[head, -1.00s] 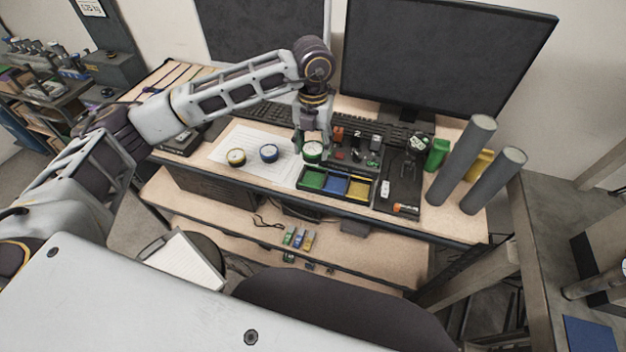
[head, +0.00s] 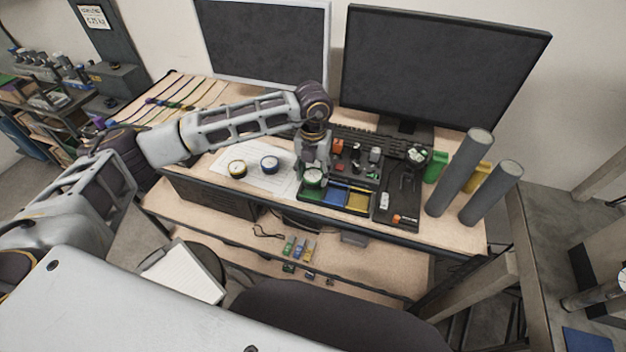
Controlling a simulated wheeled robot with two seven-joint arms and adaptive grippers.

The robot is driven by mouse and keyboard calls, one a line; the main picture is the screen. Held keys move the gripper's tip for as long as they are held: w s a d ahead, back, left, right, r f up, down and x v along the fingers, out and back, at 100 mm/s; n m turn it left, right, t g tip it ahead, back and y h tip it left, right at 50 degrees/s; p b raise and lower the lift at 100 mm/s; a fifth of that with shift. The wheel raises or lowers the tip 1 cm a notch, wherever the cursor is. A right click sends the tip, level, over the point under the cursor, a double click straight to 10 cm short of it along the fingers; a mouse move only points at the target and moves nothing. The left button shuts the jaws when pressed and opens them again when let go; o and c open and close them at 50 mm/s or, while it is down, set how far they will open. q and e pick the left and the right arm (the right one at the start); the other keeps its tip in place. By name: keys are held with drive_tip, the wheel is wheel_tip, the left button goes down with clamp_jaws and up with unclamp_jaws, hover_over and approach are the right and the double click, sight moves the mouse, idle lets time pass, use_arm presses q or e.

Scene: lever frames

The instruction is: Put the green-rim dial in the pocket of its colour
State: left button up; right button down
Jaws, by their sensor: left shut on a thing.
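The green-rim dial (head: 313,177) has a pale face. My left gripper (head: 313,168) is shut on it and holds it at the green pocket, the left one of the dark three-pocket tray (head: 345,210). The dial covers much of that pocket; I cannot tell whether it touches the pocket floor. The blue pocket (head: 335,195) is in the middle and the yellow pocket (head: 358,200) on the right; both look empty. A yellow-rim dial (head: 237,169) and a blue-rim dial (head: 269,163) lie on the white paper to the left. My right gripper is not in view.
A keyboard and two monitors (head: 440,65) stand behind the tray. A dark organiser with small parts (head: 356,160) sits right behind it. A black tray (head: 398,200) and two grey cylinders (head: 462,172) stand to the right. The desk's front edge is close.

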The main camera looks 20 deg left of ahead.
sight(313, 175)
use_arm(q)
drive_tip(key=shift+f, duration=0.2)
drive_tip(key=shift+f+p, duration=0.4)
drive_tip(key=shift+f, duration=1.5)
drive_tip(key=shift+f, duration=0.2)
drive_tip(key=o, duration=1.2)
drive_tip(key=shift+c, duration=0.2)
drive_tip(key=shift+r, duration=0.1)
drive_tip(key=shift+r, duration=0.2)
